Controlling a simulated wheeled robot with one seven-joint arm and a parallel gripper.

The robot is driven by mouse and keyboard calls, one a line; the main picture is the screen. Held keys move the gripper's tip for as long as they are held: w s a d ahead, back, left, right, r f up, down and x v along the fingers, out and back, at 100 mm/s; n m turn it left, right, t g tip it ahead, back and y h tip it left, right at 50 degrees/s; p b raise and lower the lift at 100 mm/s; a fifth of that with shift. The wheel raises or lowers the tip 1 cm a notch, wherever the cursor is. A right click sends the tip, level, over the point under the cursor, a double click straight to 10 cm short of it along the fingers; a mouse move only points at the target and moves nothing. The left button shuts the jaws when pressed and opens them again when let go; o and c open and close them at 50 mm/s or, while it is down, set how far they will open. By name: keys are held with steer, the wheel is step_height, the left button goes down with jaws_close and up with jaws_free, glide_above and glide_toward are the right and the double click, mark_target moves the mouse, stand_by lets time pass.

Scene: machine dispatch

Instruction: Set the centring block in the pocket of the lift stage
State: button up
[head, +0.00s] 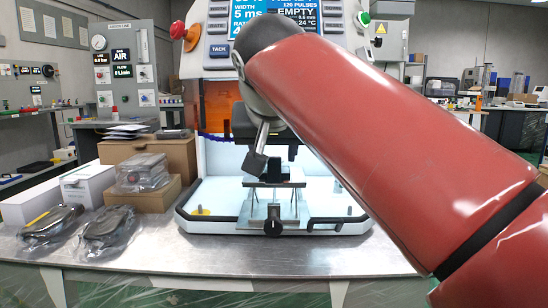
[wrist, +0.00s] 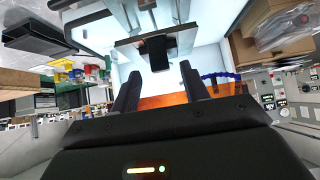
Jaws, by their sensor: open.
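The lift stage (head: 255,184) stands in the middle of the machine's white tray, with a flat plate on thin legs and a black knob in front. Its plate also shows in the wrist view (wrist: 128,44). A small black block (head: 275,172), which looks like the centring block, is at the middle of the plate. In the wrist view the block (wrist: 158,53) lies just beyond my fingertips. I cannot tell whether it is seated in the pocket. My gripper (wrist: 160,72) is open, with nothing between its fingers. In the head view my arm hides part of the machine.
The machine's white tray (head: 215,213) has a raised dark rim. On the left of the metal table (head: 180,258) are cardboard boxes (head: 152,156), a white box (head: 88,184) and bagged parts (head: 106,228). The table front is mostly clear. A red button (head: 178,30) juts from the machine.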

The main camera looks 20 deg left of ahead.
steer(key=p+v, duration=0.1)
steer(key=v, duration=0.7)
steer(key=shift+r, duration=0.2)
steer(key=shift+s, duration=0.15)
steer(key=d+f+h, duration=0.1)
steer(key=d+f, duration=0.7)
steer(key=d, duration=0.2)
steer(key=s+d+f+m+g, duration=0.1)
steer(key=s+d+f, duration=0.3)
steer(key=f, duration=0.5)
steer(key=s+d+f+m+g, duration=0.1)
steer(key=s+d+f, duration=0.3)
steer(key=d+f, duration=0.3)
steer(key=s+d+f+g+h, duration=0.1)
steer(key=s+d+f, duration=0.3)
steer(key=f, duration=0.8)
steer(key=d, duration=0.2)
steer(key=shift+d+f+m+g, duration=0.2)
steer(key=shift+d+m+g, duration=0.1)
steer(key=shift+m, duration=0.1)
steer(key=shift+c, duration=0.2)
